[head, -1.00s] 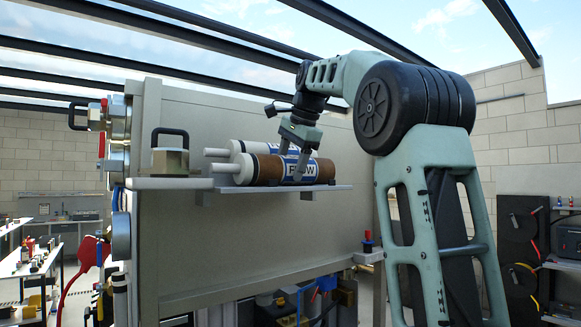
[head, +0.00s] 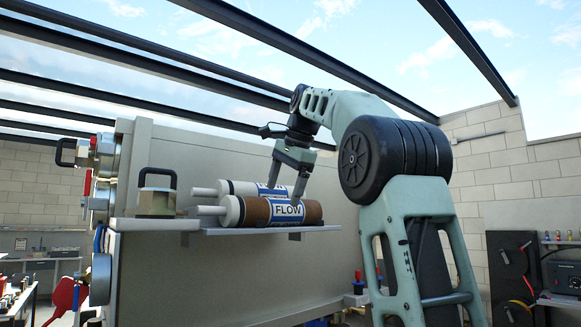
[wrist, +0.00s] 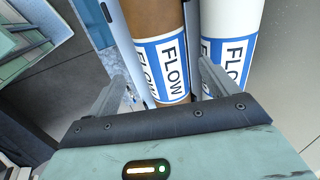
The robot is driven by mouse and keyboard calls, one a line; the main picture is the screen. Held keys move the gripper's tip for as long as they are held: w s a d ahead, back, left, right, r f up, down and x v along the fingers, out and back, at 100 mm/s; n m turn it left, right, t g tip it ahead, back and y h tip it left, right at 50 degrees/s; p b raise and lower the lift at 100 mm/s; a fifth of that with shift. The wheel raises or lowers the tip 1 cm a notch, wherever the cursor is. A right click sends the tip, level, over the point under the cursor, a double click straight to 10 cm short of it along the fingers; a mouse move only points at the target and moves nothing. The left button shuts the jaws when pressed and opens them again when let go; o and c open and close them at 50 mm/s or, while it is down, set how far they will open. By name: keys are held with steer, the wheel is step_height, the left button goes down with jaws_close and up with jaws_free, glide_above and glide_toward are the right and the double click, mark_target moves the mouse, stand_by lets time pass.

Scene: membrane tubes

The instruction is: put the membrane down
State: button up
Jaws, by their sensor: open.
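The brown membrane tube (head: 255,211), with white end caps and a blue-and-white FLOW label, lies level on a narrow grey shelf (head: 215,231). A white membrane tube (head: 235,187) lies beside it, nearer the panel. My gripper (head: 286,188) is open and empty at the label, with its fingers reaching down from above and mostly clear of the brown tube. In the wrist view, the brown tube (wrist: 158,30) shows between and beyond the spread fingers (wrist: 163,78). The white tube (wrist: 232,22) is on the right, partly behind the right finger.
A grey panel (head: 315,250) stands behind the shelf. A metal block with a black handle (head: 157,195) sits at the shelf's left end. Round fittings (head: 103,160) line the panel's left edge. The air above the tubes is open around my arm.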

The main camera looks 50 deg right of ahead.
steer(key=p+v, duration=0.1)
steer(key=v, duration=0.6)
stand_by(0.4)
